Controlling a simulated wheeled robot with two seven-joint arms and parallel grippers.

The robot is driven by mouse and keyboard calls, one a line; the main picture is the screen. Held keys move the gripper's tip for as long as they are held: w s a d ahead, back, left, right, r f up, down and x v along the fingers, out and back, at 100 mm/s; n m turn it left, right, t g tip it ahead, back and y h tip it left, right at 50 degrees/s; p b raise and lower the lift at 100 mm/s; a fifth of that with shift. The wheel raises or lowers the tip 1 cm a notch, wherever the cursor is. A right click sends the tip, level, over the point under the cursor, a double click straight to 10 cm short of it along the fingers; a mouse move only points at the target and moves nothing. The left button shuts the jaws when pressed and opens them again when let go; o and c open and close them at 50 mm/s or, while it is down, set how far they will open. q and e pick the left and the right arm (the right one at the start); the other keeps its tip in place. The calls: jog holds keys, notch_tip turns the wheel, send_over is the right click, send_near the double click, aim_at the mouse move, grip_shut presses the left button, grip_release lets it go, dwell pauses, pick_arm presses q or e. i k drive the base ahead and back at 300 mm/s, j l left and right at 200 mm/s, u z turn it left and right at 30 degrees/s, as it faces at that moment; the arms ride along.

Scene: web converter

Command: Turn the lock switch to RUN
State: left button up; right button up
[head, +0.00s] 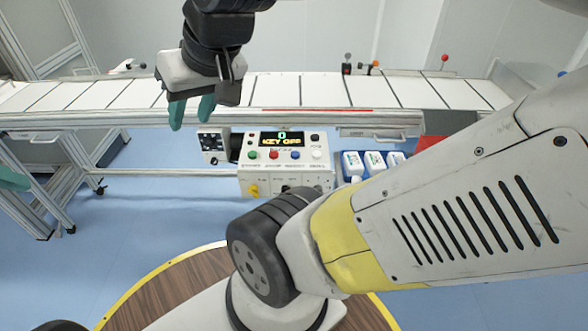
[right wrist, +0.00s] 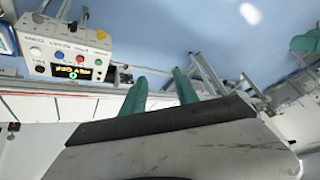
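The control box (head: 285,170) hangs under the conveyor, with a lit display (head: 282,139) reading 0 and KEY OFF. Coloured buttons sit below the display; a yellow knob (head: 252,190) and small dark switches (head: 286,188) are on the lower front face. The lock switch's label is too small to read. The box appears upside down in the right wrist view (right wrist: 66,50). My right gripper (head: 191,112) is open and empty, its teal fingers pointing down, left of and above the box. Only a teal tip of my left gripper (head: 12,179) shows at the left edge.
The conveyor (head: 300,92) with white slats runs across behind and above the box. A small dark-faced unit (head: 212,143) adjoins the box on its left. White bottles (head: 374,162) stand to its right. My right arm covers the lower right.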

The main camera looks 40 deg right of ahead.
aim_at(252, 190)
jog(key=z, duration=1.5)
